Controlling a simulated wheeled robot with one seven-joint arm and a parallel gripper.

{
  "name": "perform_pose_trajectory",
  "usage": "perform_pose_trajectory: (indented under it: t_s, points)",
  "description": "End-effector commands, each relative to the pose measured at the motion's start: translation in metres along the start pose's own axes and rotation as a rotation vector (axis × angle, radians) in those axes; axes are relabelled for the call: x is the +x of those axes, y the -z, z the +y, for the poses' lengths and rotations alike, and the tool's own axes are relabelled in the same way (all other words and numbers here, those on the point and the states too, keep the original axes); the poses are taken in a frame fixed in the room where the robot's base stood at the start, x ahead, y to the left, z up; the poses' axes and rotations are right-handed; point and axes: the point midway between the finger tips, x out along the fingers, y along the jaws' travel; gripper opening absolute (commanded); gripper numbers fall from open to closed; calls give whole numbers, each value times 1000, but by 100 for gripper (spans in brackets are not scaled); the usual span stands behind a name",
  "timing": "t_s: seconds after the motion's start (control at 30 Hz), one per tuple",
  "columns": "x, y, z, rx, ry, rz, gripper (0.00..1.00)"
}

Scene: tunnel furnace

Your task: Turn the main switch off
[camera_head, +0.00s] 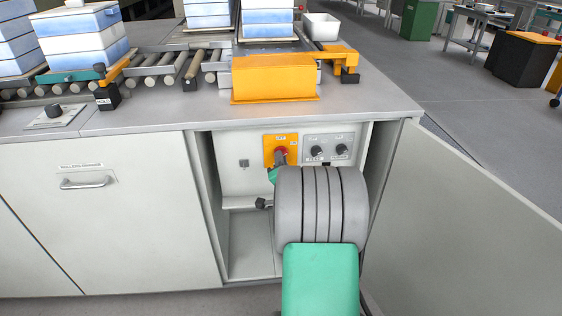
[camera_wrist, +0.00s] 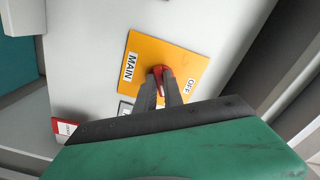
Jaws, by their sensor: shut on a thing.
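The main switch is a red knob (camera_head: 281,151) on a yellow plate (camera_head: 268,142), on the panel inside the open cabinet. In the wrist view the yellow plate (camera_wrist: 185,52) carries the labels MAIN and OFF, and the red knob (camera_wrist: 163,73) is at its middle. My gripper (camera_wrist: 162,80) is at the knob, its two dark fingers close around it and shut on it. In the head view my gripper (camera_head: 279,158) shows only in part, as my arm covers much of the cabinet's inside. The fingers hide part of the knob.
A grey plate with two black knobs (camera_head: 328,150) sits right of the switch. The cabinet door (camera_head: 465,225) stands open on the right, and the cabinet's left wall (camera_head: 207,205) is close by. An orange block (camera_head: 275,80) and a roller conveyor (camera_head: 160,66) are on the worktop above.

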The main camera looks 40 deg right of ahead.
Motion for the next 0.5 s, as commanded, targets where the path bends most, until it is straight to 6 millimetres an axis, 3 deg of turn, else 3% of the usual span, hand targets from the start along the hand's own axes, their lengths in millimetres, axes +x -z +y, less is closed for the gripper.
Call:
perform_pose_trajectory:
  t_s: [0.5]
  points:
    - [0, -3, 6, -369, 1, 0, 0]
